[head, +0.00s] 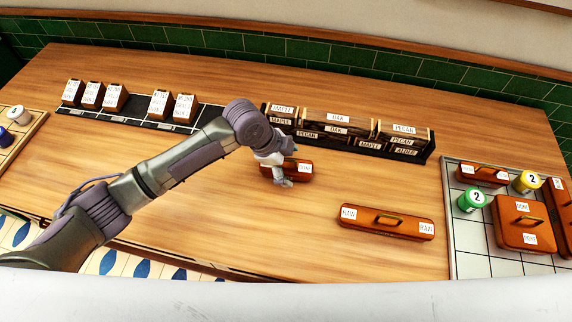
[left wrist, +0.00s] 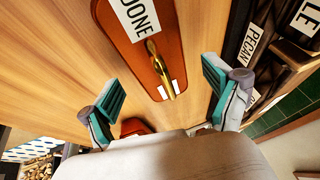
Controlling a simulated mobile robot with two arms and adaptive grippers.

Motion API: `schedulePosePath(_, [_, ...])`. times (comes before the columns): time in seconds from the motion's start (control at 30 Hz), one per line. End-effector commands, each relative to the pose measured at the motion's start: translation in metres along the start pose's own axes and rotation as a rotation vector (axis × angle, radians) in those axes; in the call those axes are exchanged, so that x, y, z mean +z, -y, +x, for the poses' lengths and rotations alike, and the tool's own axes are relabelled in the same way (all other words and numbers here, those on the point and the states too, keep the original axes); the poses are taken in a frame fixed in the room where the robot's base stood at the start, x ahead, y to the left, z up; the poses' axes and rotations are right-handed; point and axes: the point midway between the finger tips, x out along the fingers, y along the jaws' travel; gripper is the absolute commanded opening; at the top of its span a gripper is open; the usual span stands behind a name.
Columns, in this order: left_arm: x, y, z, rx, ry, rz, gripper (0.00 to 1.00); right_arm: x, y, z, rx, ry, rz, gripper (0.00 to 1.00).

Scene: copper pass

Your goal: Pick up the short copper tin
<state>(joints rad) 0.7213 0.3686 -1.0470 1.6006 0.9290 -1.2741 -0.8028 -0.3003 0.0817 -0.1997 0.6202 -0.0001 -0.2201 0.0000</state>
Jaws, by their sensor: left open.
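A short copper tin (head: 303,165) with a DONE label lies on the wooden counter, partly hidden behind my left gripper (head: 280,178). In the left wrist view the copper tin (left wrist: 177,45) shows its white label and brass handle. It lies beyond and between the spread fingers of my left gripper (left wrist: 163,82), which are open and empty. I cannot tell the exact gap between fingertips and handle. A longer copper tin (head: 372,221) with RAW labels lies to the right and nearer. My right gripper is not in view.
A dark rack (head: 350,144) of wood-labelled blocks stands just behind the short tin. A row of labelled boxes (head: 114,97) is at back left. A tiled tray (head: 468,250) at right holds more copper tins (head: 523,236) and numbered canisters (head: 472,200). The counter between is clear.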

Motion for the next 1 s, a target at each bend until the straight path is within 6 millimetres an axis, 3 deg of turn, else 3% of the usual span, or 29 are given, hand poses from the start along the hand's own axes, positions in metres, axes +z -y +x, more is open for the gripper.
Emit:
schedulePosePath(0.13, [-0.001, 0.000, 0.014, -0.001, 0.000, 0.001, 0.89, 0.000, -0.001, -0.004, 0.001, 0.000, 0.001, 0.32])
schedulePosePath(0.37, [0.000, 0.000, 0.016, -0.002, 0.000, 0.002, 0.89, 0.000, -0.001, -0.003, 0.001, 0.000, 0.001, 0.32])
schedulePosePath(0.9, [0.000, 0.000, 0.016, -0.001, 0.000, 0.001, 0.03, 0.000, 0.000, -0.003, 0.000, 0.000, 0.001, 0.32])
schedulePosePath(1.0, [-0.001, 0.001, 0.015, -0.003, -0.001, 0.002, 0.02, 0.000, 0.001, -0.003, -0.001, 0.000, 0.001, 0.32])
